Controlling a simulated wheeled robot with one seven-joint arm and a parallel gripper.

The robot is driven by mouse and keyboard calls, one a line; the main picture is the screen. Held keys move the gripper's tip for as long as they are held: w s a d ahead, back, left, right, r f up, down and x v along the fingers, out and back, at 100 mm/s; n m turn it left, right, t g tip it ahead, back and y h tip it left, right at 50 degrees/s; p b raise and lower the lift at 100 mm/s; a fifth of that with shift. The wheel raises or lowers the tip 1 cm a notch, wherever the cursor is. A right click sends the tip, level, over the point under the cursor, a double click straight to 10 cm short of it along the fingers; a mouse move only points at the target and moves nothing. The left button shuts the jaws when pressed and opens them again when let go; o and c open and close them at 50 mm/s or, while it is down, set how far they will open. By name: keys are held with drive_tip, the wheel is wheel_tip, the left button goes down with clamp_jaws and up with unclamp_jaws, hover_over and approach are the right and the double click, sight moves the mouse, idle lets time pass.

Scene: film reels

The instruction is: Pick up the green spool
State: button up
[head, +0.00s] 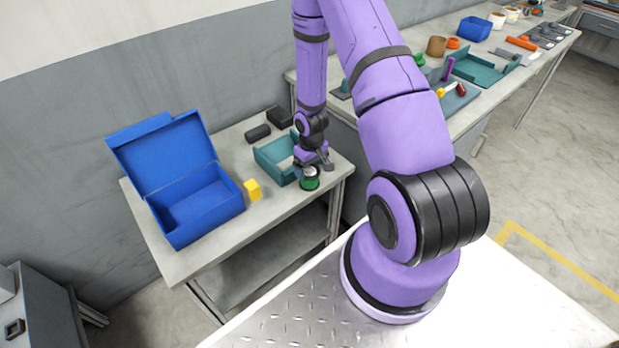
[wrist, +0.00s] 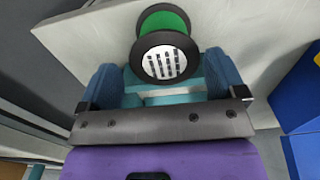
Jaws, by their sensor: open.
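The green spool (head: 310,184) stands near the front right edge of the grey table, with dark flanges and a white striped label on its end. My gripper (head: 314,166) is over it, pointing down, and hides part of its top. In the wrist view my gripper (wrist: 162,72) is open, one finger on each side. The spool (wrist: 166,20) shows there with its labelled flange at the gap between the fingertips. I cannot tell whether either finger touches it.
A teal tray (head: 268,163) sits just left of my gripper. A yellow block (head: 253,190) and an open blue box (head: 200,207) stand farther left. Dark blocks (head: 258,133) lie at the back. A second table (head: 485,91) with several items is at the right.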

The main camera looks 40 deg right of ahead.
sight(310, 171)
drive_tip(key=shift+a+f, duration=0.2)
drive_tip(key=shift+f, duration=2.45)
drive_tip(key=c, duration=0.9)
drive_tip(key=shift+o, duration=0.2)
drive_tip(key=shift+w+r, duration=0.1)
drive_tip(key=shift+r, duration=0.05)
